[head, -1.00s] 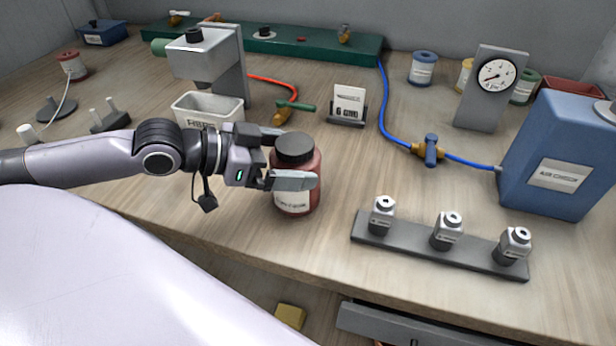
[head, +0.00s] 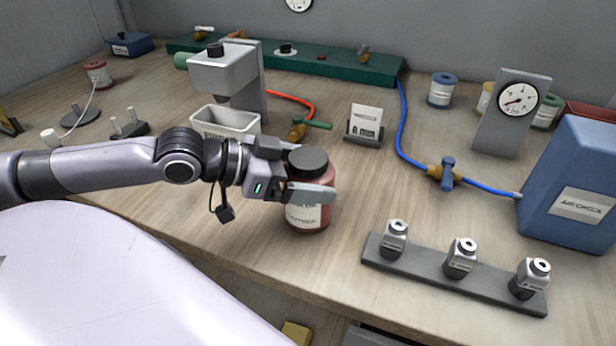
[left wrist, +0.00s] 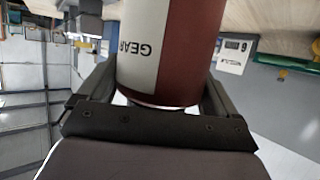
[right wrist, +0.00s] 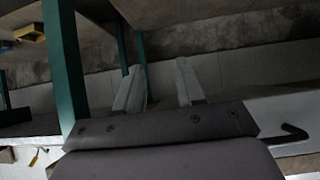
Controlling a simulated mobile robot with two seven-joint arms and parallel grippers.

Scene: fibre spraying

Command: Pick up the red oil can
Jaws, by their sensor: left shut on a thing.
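The red oil can (head: 322,212), a round jar shape with a dark lid and a pale label, is upright near the front of the workbench (head: 210,220) in the head view. My left gripper (head: 315,185) is shut around its upper body, one finger across the near side; the far finger is mostly hidden. In the left wrist view the can (left wrist: 197,45) fills the space between both fingers, its label partly reading "GEAR" upside down. I cannot tell whether its base touches the bench. My right gripper (right wrist: 158,88) is open and empty below the bench area, outside the head view.
A blue tank (head: 575,190), a hose valve (head: 447,174) and a gauge stand (head: 510,115) are farther right. A white bin (head: 225,122) and a card holder (head: 365,125) stand behind. Green bars (right wrist: 65,70) are close to my right gripper.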

